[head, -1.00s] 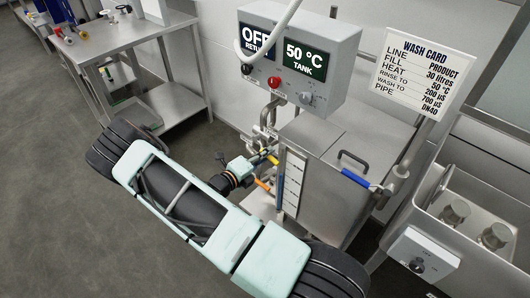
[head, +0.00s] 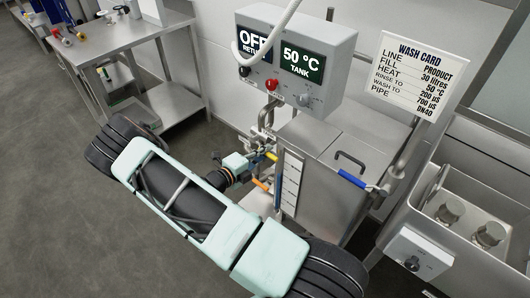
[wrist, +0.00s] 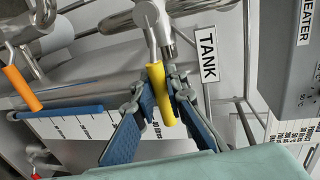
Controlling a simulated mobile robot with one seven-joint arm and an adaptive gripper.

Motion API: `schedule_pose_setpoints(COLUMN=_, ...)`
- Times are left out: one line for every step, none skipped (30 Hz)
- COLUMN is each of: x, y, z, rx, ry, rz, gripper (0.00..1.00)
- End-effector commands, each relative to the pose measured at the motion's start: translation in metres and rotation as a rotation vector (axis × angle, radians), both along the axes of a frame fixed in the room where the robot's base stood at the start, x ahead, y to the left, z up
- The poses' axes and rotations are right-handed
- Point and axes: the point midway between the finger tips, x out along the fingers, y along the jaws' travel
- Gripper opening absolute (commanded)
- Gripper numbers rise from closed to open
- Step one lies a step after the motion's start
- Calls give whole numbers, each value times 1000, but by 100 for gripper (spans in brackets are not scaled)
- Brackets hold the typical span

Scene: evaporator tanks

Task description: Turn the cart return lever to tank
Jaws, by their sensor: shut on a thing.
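A yellow-handled lever (wrist: 155,88) hangs from a steel valve on the pipes, beside a TANK label (wrist: 207,54) in the wrist view. I take it as the return lever; no plate naming it so is readable. My gripper (wrist: 161,92) has one blue-padded finger on each side of the yellow handle and is shut on it. In the head view the yellow lever (head: 271,157) is small, at the pipes left of the steel tank (head: 340,165), with my gripper (head: 262,160) at it. The fingertips are too small to make out there.
A litre scale (head: 289,184) stands close by. The control box (head: 293,60) reads OFF RETURN and 50 °C TANK. A HEATER box (wrist: 290,60) is at right.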

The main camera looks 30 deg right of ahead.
Motion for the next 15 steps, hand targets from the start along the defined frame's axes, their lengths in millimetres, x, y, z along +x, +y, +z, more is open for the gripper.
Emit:
schedule_pose_setpoints(x=1, y=0, z=1, rx=-2, ry=1, rz=2, gripper=15)
schedule_pose_setpoints(x=1, y=0, z=1, rx=-2, ry=1, rz=2, gripper=18)
schedule_pose_setpoints(x=1, y=0, z=1, rx=-2, ry=0, rz=2, gripper=22)
schedule_pose_setpoints(x=1, y=0, z=1, rx=-2, ry=0, rz=1, gripper=26)
schedule_pose_setpoints(x=1, y=0, z=1, rx=-2, ry=0, rz=1, gripper=29)
schedule_pose_setpoints(x=0, y=0, z=1, rx=-2, ry=0, rz=1, gripper=29)
schedule_pose_setpoints(x=0, y=0, z=1, rx=-2, ry=-1, rz=1, gripper=29)
schedule_pose_setpoints(x=0, y=0, z=1, rx=-2, ry=-1, rz=1, gripper=29)
schedule_pose_setpoints(x=0, y=0, z=1, rx=-2, ry=-1, rz=1, gripper=29)
schedule_pose_setpoints(x=0, y=0, z=1, rx=-2, ry=-1, rz=1, gripper=29)
schedule_pose_setpoints(x=0, y=0, z=1, rx=-2, ry=-1, rz=1, gripper=29)
schedule_pose_setpoints(x=0, y=0, z=1, rx=-2, ry=-1, rz=1, gripper=29)
schedule_pose_setpoints(x=0, y=1, z=1, rx=-1, ry=-1, rz=1, gripper=29)
schedule_pose_setpoints(x=0, y=2, z=1, rx=-1, ry=-1, rz=1, gripper=29)
schedule_pose_setpoints(x=-1, y=4, z=1, rx=0, ry=-2, rz=2, gripper=29)
